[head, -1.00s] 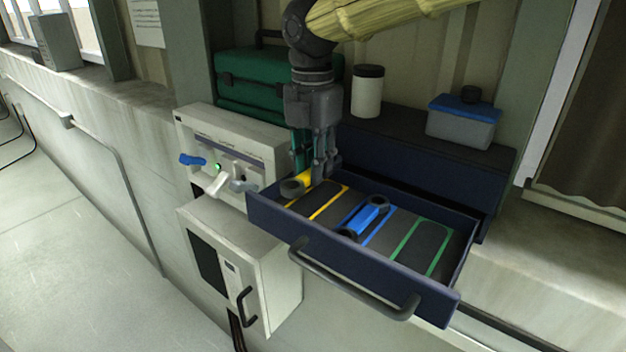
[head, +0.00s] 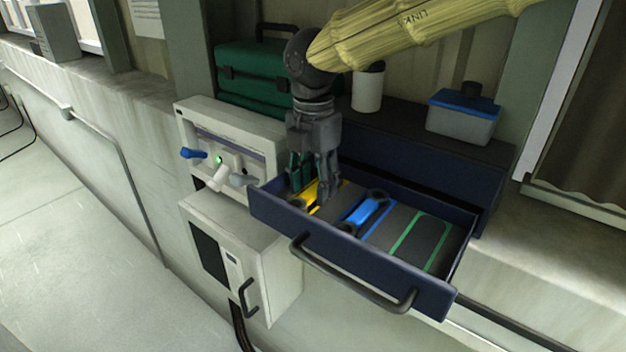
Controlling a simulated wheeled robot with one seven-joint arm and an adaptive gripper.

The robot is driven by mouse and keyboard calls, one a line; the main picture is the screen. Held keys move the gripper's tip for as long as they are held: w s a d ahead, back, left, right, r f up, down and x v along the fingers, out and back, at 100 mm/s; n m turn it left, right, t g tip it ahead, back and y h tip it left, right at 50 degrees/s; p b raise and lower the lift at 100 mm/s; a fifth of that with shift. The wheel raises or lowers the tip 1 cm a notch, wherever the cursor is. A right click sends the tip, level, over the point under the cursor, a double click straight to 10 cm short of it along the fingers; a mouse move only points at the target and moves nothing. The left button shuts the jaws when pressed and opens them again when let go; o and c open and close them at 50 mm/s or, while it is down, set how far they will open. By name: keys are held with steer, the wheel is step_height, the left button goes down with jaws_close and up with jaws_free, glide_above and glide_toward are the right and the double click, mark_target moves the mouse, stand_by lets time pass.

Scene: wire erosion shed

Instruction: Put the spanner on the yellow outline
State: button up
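The spanner (head: 309,194) has a yellow handle and dark ends. It lies low in the left part of the open drawer, over the yellow outline (head: 340,186). My gripper and the spanner hide most of that outline, so exact alignment is hard to judge. My gripper (head: 314,195) points down into the drawer, one finger to each side of the yellow handle. The fingers look apart, with a gap between them and the handle. A blue spanner (head: 367,211) lies on the blue outline in the drawer's middle.
The green outline (head: 421,240) is empty at right. The dark blue drawer (head: 355,262) has raised walls and a front handle (head: 350,283). A control box (head: 230,140) with levers stands left. A white canister (head: 367,90), green case (head: 255,82) and blue-lidded tub (head: 461,120) stand behind.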

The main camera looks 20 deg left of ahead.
mark_target(314, 188)
steer(key=shift+s+d+r, duration=0.1)
steer(key=shift+d+r, duration=0.05)
steer(key=shift+r, duration=0.05)
steer(key=shift+r, duration=0.55)
step_height(314, 188, up, 11)
steer(key=b, duration=0.3)
steer(key=shift+f, duration=0.1)
